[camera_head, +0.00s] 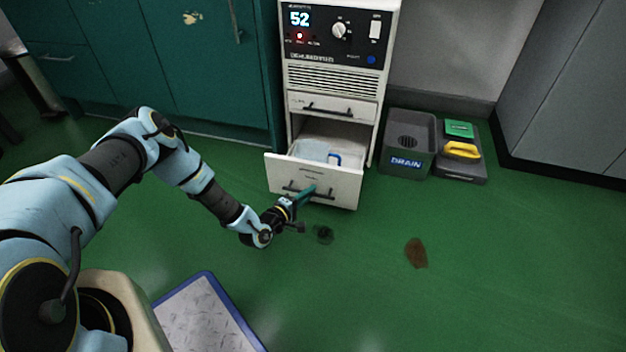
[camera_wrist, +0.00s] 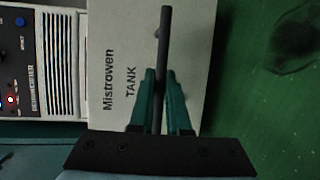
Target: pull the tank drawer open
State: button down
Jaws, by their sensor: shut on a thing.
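The tank drawer (camera_head: 336,188) is the lower white drawer of the dehumidifier (camera_head: 332,75). It stands pulled out from the cabinet, and a clear tank with a blue handle (camera_head: 335,159) shows inside it. My gripper (camera_head: 306,194) is at the front of this drawer, shut on its dark bar handle (camera_head: 291,187). In the wrist view, my gripper's green fingers (camera_wrist: 160,95) close around the dark handle bar (camera_wrist: 166,40). The drawer front (camera_wrist: 112,60) there reads "Mistrowen TANK".
A closed upper drawer (camera_head: 333,106) sits above. A grey DRAIN bin (camera_head: 408,158) and a tray with green and yellow items (camera_head: 460,168) stand to the right. A blue-edged mat (camera_head: 205,315) lies in front.

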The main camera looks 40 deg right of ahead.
jog(key=shift+s+a, duration=0.3)
jog(key=shift+a, duration=0.15)
jog(key=c, duration=0.9)
grip_release()
